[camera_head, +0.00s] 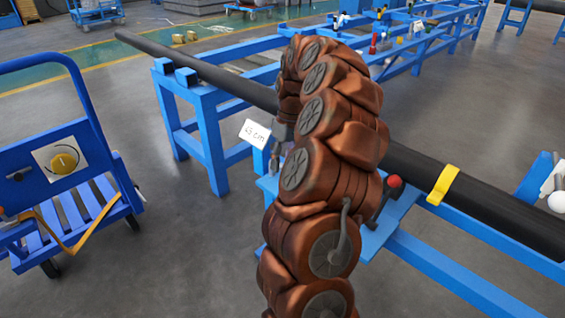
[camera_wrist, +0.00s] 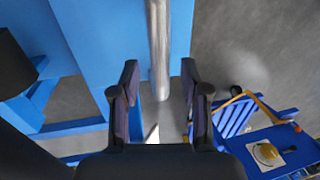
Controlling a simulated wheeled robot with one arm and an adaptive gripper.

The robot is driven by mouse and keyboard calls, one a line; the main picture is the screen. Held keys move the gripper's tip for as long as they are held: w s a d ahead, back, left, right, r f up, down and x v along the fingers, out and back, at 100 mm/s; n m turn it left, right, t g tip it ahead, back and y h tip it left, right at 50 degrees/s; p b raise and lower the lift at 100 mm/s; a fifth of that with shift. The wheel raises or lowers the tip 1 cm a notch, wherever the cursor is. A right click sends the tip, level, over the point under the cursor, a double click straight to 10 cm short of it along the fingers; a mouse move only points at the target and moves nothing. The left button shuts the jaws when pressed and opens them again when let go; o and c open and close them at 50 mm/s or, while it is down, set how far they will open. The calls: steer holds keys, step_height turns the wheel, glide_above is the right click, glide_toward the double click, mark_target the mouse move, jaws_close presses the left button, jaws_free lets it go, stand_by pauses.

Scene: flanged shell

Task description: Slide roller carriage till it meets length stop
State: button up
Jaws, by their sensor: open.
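My gripper (camera_wrist: 159,70) is open in the wrist view, with one dark finger on each side of a grey metal rod (camera_wrist: 158,40). The rod's near end lies between the fingers, with gaps visible on both sides; I cannot tell its depth. A light blue plate (camera_wrist: 105,40) lies beyond the fingers. In the head view my arm hides the gripper and much of the middle. A light blue plate (camera_head: 392,218) shows under the long dark pipe (camera_head: 455,195). I cannot tell for sure which part is the roller carriage or the length stop. A white "cm" sign (camera_head: 255,133) stands left of my arm.
A red-knobbed lever (camera_head: 394,182) stands right of my arm. A yellow band (camera_head: 443,185) wraps the pipe. Blue stands (camera_head: 205,120) carry the pipe's far end. A blue cart (camera_head: 70,160) stands at left. Open floor (camera_head: 170,215) lies between cart and stand.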

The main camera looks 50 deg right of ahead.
steer(key=shift+c, duration=0.5)
jaws_close()
